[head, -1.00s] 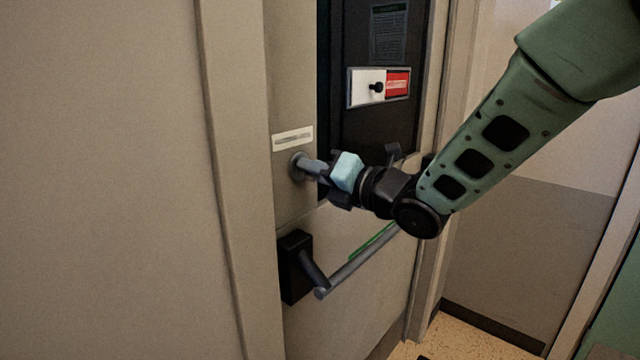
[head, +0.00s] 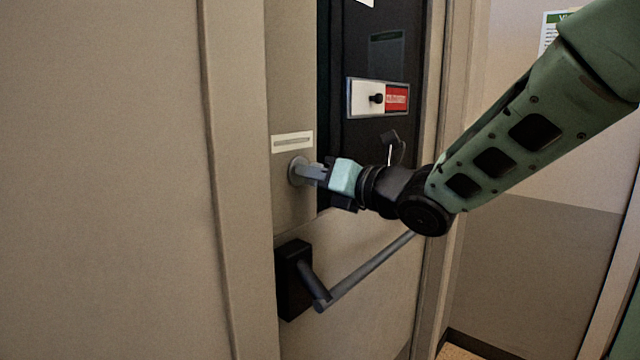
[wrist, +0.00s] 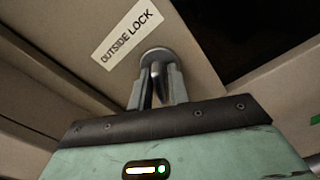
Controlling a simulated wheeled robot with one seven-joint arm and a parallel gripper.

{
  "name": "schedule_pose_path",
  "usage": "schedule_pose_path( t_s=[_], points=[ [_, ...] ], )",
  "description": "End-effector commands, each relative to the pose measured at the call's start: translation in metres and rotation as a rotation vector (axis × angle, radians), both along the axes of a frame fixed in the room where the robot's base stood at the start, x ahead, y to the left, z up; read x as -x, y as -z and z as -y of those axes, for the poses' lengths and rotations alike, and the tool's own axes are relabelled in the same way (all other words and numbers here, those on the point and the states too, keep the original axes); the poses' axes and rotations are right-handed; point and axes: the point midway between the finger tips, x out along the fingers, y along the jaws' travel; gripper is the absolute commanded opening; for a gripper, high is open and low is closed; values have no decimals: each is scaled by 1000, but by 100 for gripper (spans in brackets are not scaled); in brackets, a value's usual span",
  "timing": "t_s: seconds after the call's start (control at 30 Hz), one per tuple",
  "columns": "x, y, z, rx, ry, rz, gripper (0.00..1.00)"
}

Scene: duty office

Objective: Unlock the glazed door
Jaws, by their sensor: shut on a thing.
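The glazed door (head: 350,245) has a dark glass panel (head: 375,140) and a beige frame, and appears shut. A round grey lock turn (head: 295,171) is on its left stile, under a white label (head: 292,141). In the wrist view the label (wrist: 128,33) reads "OUTSIDE LOCK". My gripper (head: 312,173) is shut on the lock turn, with a finger on each side of its stem. The wrist view shows the turn (wrist: 155,62) between the fingertips, its stem partly hidden by them. I cannot tell whether the bolt is thrown.
A grey push bar (head: 365,270) with a black end bracket (head: 294,280) crosses the door below my gripper. A white and red plate with a black knob (head: 377,98) is on the glass. Walls stand close on both sides; a little floor (head: 455,352) shows at lower right.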

Motion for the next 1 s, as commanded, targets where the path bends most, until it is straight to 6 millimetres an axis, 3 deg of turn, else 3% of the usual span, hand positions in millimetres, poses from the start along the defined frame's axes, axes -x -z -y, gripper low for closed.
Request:
schedule_pose_path(
  t_s=[0.27, 1.0],
  points=[
    [0, 3, 0, 8, 1, 2, 0],
    [0, 6, 0, 174, 0, 218, 0]
  ],
)
